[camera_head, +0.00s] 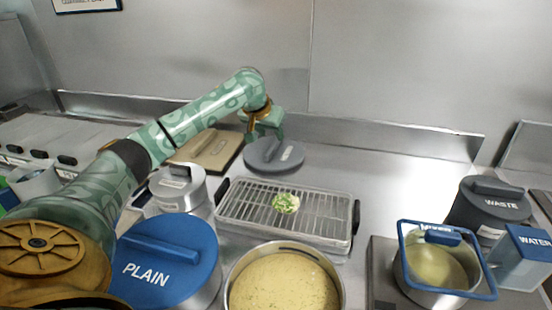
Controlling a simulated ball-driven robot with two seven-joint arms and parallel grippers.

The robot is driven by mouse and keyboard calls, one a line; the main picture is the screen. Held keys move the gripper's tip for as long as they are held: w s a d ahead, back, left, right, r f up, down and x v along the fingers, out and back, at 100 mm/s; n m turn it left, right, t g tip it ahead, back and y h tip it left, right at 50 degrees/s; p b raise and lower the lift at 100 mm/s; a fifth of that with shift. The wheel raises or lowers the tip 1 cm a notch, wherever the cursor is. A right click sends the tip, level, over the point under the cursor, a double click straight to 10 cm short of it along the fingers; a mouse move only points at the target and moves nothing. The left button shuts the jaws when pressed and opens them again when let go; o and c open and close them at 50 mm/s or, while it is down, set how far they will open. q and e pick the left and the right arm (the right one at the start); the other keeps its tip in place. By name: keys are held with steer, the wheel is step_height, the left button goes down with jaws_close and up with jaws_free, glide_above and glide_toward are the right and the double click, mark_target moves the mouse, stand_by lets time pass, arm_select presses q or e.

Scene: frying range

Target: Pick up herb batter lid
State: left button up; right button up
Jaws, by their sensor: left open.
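A round grey lid (274,157) with a bar handle and a small, unreadable label lies flat on the steel counter, behind the wire rack. It appears to be the herb batter lid. An uncovered pot of speckled yellowish batter (284,285) stands at the front middle. My left gripper (263,136) is open and just above the back left part of the grey lid. Its fingertips are small in the picture, and I cannot tell whether they touch the handle. My right gripper is not in view.
A wire rack tray (334,230) holds a green-topped piece of food (286,203). Right are a mixer bowl (440,297), WASTE bin (487,212) and WATER container (524,257).

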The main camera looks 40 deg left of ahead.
mark_target(273, 145)
arm_select(q)
steer(key=b+x, duration=0.2)
steer(key=x, duration=0.1)
steer(key=s+b+x, duration=0.1)
steer(key=b+x, duration=0.1)
steer(key=shift+f, duration=0.25)
steer(key=shift+w+a+f, duration=0.1)
steer(key=shift+w+f, duration=0.15)
steer(key=shift+r, duration=0.25)
jaws_close()
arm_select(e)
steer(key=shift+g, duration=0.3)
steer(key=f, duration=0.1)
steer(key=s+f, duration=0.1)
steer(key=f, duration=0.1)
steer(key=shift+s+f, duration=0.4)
arm_select(q)
steer(key=shift+r, duration=0.15)
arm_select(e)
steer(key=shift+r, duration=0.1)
